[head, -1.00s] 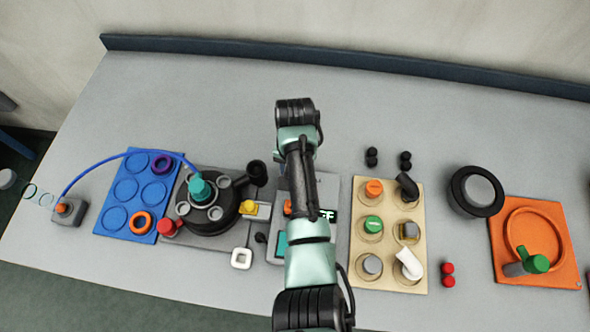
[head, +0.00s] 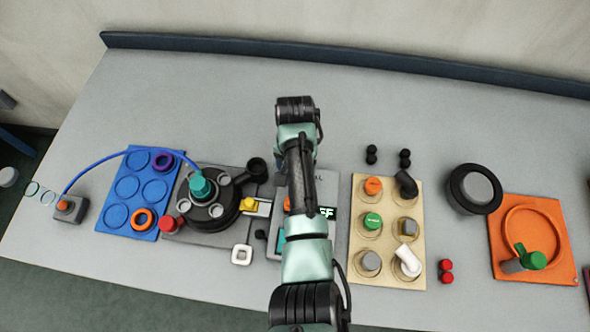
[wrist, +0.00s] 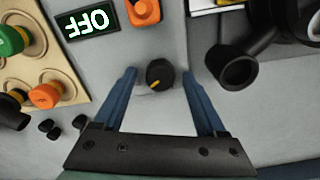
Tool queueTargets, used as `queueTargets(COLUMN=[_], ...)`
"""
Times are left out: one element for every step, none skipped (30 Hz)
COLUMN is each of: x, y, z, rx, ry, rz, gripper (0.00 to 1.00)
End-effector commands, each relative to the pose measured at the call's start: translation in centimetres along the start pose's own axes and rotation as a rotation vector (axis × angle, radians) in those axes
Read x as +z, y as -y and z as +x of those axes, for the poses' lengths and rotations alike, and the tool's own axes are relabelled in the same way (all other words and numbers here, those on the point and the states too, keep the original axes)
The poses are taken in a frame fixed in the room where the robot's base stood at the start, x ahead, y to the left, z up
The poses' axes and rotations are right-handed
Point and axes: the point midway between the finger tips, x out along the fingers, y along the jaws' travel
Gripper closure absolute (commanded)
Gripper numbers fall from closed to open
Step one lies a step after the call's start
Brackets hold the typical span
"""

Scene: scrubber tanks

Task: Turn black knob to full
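The black knob (wrist: 160,73) with a yellow pointer mark sits on a grey panel in the wrist view. Its pointer aims down and to the left there. My gripper (wrist: 159,76) is open, with one blue finger on each side of the knob and a gap on both sides. I cannot tell how high the fingertips are above the panel. A display (wrist: 88,20) on the panel reads OFF, upside down in the wrist view. In the head view my arm hides the knob and gripper, and the display (head: 327,213) is partly covered.
An orange part (wrist: 143,12) is on the same panel near the knob. A tan board (head: 387,280) with several coloured knobs and fittings stands to its right in the head view. A black round tank unit (head: 210,219) is left. The back of the table is clear.

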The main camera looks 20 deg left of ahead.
Motion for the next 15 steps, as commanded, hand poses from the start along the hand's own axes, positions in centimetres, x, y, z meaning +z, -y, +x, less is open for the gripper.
queueTargets(x=[0.1,0.1,0.1,0.1,0.1,0.1,0.1,0.1,0.1,0.0,0.0,0.0,0.0,0.0,-0.1], y=[0.0,0.0,0.0,0.0,0.0,0.0,0.0,0.0,0.0,0.1,0.1,0.1,0.1,0.1,0.1], z=[0.0,0.1,0.1,0.1,0.1,0.0,-0.1,-0.3,-0.6,-1.0,-1.4,-2.1,-2.6,-3.2,-4.2], rx=[0.0,0.0,0.0,0.001,0.001,0.0,0.0,0.0,0.0,-0.001,-0.001,-0.001,-0.001,-0.002,-0.002], ry=[0.001,0.002,0.002,0.002,0.002,0.002,0.002,0.002,0.002,0.0,0.0,-0.001,-0.001,-0.003,-0.004], rz=[-0.001,-0.001,-0.001,-0.001,-0.001,-0.001,-0.001,-0.001,-0.002,-0.002,-0.002,-0.002,-0.002,-0.002,-0.002], gripper=[0.27,0.27,0.27,0.27,0.27,0.27,0.27,0.27,0.27,0.27,0.27,0.27,0.27,0.27,0.27])
